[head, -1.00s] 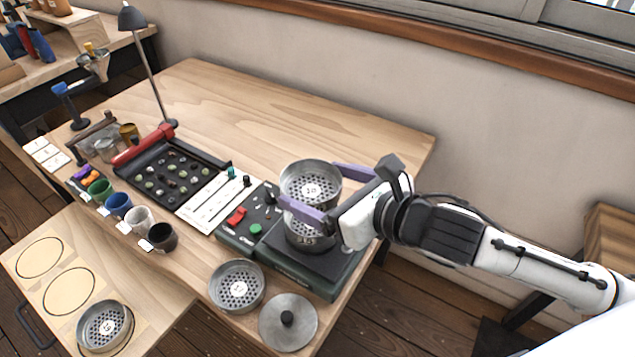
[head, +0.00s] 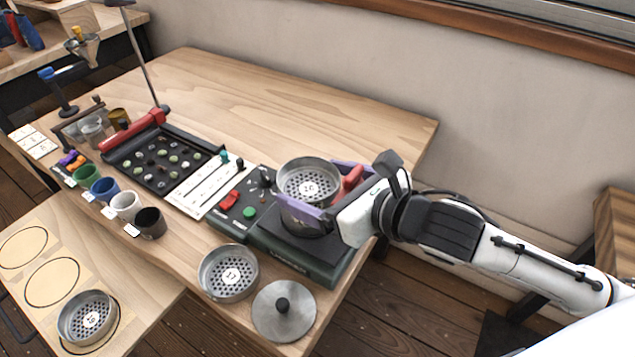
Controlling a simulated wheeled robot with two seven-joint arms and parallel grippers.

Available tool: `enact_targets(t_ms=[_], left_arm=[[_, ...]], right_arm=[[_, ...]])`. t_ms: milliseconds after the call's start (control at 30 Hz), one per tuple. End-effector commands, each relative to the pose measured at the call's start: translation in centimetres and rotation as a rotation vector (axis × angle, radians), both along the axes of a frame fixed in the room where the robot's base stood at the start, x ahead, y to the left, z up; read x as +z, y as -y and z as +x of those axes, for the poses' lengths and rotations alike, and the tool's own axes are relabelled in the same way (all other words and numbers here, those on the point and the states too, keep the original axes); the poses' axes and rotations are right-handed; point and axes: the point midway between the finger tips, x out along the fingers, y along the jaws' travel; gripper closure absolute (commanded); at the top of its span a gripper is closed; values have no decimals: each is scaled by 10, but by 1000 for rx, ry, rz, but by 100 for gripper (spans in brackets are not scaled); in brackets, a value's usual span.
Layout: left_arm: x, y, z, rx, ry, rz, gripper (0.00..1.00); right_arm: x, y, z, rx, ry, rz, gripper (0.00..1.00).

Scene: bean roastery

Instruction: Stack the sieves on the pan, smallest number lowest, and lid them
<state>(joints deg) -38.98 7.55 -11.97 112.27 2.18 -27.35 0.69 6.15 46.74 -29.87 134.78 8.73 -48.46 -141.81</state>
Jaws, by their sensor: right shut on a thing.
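My right gripper (head: 307,182) is shut on a round metal sieve (head: 291,168), its purple fingers on either side. The number on that sieve looks like 16 but is hard to read. The sieve is level, directly above the metal stack (head: 300,229) on the dark green shaker (head: 305,262); fingers hide the join, so I cannot tell if it is seated. The pan is not clearly distinguishable. Sieve 17 (head: 207,285) lies on the table in front of the shaker. The lid (head: 300,322) with a black knob lies to its right. Another sieve (head: 63,318), perhaps 18 or 19, sits on the lower-left board. My left gripper is out of view.
The lower-left board (head: 150,285) has two empty ring outlines. Coloured cups (head: 103,189), a black bean tray (head: 130,162) and a white card strip (head: 185,200) stand left of the shaker. A red handle (head: 352,177) is beside the held sieve. The table's back (head: 290,110) is clear.

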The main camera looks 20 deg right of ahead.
Motion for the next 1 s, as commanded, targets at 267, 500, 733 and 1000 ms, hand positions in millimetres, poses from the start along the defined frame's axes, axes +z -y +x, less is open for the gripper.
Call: enact_targets(t_ms=[267,500,733,1000], left_arm=[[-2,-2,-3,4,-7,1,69],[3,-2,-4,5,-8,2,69],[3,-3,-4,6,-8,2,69],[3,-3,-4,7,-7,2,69]], right_arm=[[1,0,0,0,1,0,40],[2,1,-2,0,1,0,40],[0,1,-2,0,1,0,40],[0,1,-2,0,1,0,40]])
